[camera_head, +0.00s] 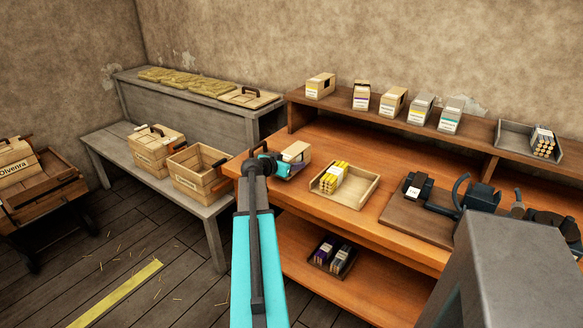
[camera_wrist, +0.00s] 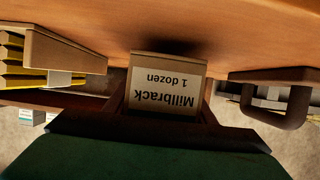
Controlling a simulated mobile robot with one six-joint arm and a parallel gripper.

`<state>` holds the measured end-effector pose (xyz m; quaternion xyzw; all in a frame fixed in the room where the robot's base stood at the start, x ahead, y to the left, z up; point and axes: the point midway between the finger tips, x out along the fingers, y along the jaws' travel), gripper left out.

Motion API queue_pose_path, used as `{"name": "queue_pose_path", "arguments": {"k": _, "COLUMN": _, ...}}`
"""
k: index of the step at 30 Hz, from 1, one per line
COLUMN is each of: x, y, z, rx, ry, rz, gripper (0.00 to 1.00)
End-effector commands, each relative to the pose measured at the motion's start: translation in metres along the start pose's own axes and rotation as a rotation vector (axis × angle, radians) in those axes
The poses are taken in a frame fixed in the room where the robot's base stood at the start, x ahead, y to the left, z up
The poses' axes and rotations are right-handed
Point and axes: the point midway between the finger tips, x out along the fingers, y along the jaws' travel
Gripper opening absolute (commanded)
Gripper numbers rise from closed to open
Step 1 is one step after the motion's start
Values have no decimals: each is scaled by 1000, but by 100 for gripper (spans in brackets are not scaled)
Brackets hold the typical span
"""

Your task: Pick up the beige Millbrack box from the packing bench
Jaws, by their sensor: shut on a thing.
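The beige Millbrack box (camera_wrist: 166,92) shows its labelled end, upside down, in the wrist view. The label reads "Millbrack 1 dozen". In the head view a beige box (camera_head: 297,151) sits at the left end of the orange packing bench (camera_head: 300,205), partly hidden by my gripper (camera_head: 278,165). My gripper is shut on the box, with dark fingers along its two sides in the wrist view. The box is at or just above the bench top; I cannot tell whether it touches.
A tray (camera_head: 365,196) of yellow pencils stands just right of the box. Wooden crates (camera_head: 193,184) stand on the grey bench at left. Several boxes (camera_head: 393,102) line the raised shelf behind. A dark-handled clamp device (camera_head: 465,195) occupies the right.

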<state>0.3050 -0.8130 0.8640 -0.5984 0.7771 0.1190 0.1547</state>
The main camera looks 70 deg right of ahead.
Motion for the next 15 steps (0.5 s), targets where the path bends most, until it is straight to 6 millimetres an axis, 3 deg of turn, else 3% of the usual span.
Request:
{"name": "queue_pose_path", "arguments": {"k": 7, "x": -9, "y": 0, "z": -22, "rx": 1, "ry": 3, "rz": -2, "gripper": 26}}
{"name": "queue_pose_path", "arguments": {"k": 15, "x": -35, "y": 16, "z": -11, "rx": -1, "ry": 2, "rz": -1, "gripper": 26}}
